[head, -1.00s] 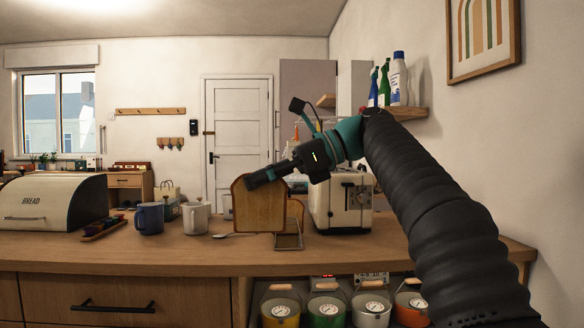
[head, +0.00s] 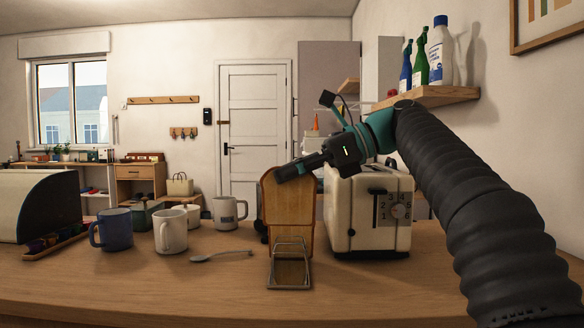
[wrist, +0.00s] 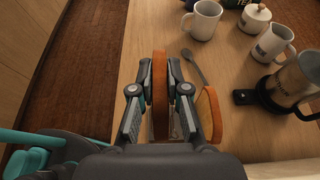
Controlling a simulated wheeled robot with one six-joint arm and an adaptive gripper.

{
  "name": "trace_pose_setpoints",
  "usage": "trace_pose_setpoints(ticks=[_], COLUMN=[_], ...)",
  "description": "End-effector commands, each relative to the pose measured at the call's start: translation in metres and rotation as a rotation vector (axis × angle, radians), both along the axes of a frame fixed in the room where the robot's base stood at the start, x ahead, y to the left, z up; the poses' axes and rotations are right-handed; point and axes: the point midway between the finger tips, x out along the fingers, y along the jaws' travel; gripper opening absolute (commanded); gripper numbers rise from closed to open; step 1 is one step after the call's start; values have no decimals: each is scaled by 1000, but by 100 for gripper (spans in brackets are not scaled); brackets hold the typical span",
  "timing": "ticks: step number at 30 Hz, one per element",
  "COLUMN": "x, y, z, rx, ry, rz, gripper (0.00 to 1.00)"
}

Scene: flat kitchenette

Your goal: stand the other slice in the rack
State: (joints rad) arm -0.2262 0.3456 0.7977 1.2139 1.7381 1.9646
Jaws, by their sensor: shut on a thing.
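My gripper (head: 281,174) is shut on a bread slice (head: 275,205), which hangs upright. In the wrist view the fingers (wrist: 160,68) clasp the slice (wrist: 159,95) edge-on.
A cream toaster (head: 345,215) stands close right of the rack. Left are a spoon (head: 221,256), a white mug (head: 170,231), a blue mug (head: 116,230) and a labelled mug (head: 230,212). A coffee press (wrist: 292,84) shows in the wrist view. The counter's front is clear.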

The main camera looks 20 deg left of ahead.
Motion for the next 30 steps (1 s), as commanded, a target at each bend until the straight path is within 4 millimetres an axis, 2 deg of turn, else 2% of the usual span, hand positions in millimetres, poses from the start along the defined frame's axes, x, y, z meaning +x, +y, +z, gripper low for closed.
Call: trace_pose_setpoints(ticks=[30], x=[1], y=[-2], z=[-67], rx=[-1], ry=[0], rz=[-4], gripper=[0])
